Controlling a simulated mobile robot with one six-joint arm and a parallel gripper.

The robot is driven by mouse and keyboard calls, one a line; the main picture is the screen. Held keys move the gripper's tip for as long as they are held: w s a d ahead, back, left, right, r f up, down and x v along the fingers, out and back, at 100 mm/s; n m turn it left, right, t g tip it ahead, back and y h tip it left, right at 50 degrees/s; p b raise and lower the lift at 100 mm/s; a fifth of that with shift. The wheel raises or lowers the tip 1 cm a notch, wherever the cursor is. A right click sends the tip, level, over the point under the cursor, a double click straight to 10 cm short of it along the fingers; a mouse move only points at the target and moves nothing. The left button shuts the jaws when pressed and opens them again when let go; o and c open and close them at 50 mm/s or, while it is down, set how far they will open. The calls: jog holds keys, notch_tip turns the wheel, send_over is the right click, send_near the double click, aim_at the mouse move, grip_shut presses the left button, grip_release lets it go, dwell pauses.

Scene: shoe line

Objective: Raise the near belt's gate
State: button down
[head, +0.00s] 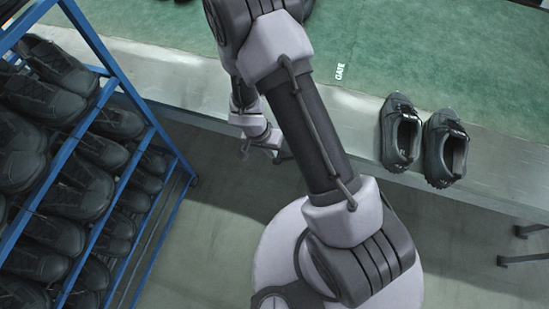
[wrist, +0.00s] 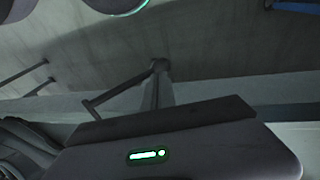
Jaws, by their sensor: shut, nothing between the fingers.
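The near belt (head: 430,60) is a green surface with the white word GATE printed on it. A pale metal edge (head: 250,118) runs along its near side. I cannot make out the gate itself in either view. My gripper (head: 276,156) is small in the head view, hanging just off the belt's near edge and partly hidden by my arm. It looks shut, and no object shows in it. In the wrist view a grey post with a bent bar (wrist: 158,82) shows beyond my grey housing; I cannot tell what it belongs to.
A blue rack (head: 150,115) full of black shoes stands at the left. A pair of dark shoes (head: 422,140) sits on the belt's metal edge at the right. Metal legs (head: 525,230) jut out below. The floor (head: 215,185) between rack and belt is clear.

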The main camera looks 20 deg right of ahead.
aim_at(277, 160)
jog(key=b+x, duration=0.1)
jog(key=x, duration=0.3)
jog(key=shift+f+b, duration=0.15)
jog(key=shift+b, duration=0.15)
jog(key=shift+f, duration=0.1)
